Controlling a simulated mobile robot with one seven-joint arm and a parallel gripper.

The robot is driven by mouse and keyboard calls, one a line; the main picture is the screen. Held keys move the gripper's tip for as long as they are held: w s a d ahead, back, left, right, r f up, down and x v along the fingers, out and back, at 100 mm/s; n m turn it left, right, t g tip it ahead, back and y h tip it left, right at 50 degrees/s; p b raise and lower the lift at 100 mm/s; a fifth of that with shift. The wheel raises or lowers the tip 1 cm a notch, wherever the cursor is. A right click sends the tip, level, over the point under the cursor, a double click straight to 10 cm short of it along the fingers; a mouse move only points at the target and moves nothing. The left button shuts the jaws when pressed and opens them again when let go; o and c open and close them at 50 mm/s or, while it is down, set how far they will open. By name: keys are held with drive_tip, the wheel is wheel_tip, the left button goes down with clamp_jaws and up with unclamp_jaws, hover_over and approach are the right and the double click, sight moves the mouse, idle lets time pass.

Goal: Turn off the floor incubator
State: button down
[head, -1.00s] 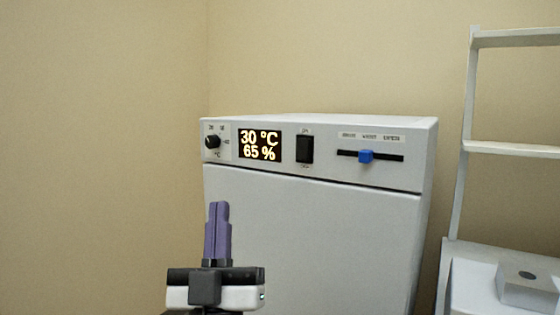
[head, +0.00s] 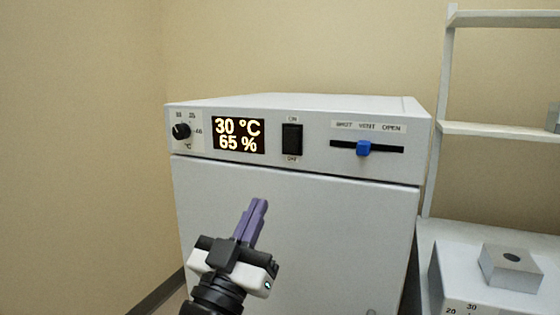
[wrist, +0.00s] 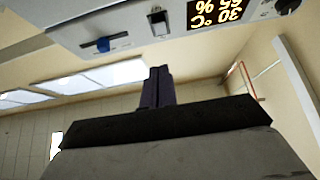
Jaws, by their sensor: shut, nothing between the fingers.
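The floor incubator (head: 300,220) is a pale grey cabinet in front of me. Its display (head: 238,135) is lit and reads 30 °C and 65 %. A black rocker switch (head: 292,139) marked ON above and OFF below sits right of the display; it also shows in the wrist view (wrist: 158,22). My gripper (head: 258,208) has purple fingers, shut and empty. In the head view it appears below the display and switch, in front of the door, tilted up and right. In the wrist view the fingertips (wrist: 159,72) point toward the switch, apart from it.
A black dial (head: 181,131) is left of the display. A blue slider (head: 364,149) on a vent track is right of the switch. A grey shelf frame (head: 437,130) and a unit with a small block (head: 512,268) stand to the right.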

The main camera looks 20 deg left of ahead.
drive_tip(key=shift+r, duration=0.1)
drive_tip(key=p, duration=0.5)
approach(292, 148)
wheel_tip(292, 148, up, 5)
drive_tip(key=w, duration=0.3)
drive_tip(key=w+f+p, duration=0.1)
drive_tip(key=shift+w+d+f, duration=0.1)
drive_tip(key=shift+w+f, duration=0.1)
drive_tip(key=shift+w, duration=0.2)
drive_tip(key=shift+f, duration=0.1)
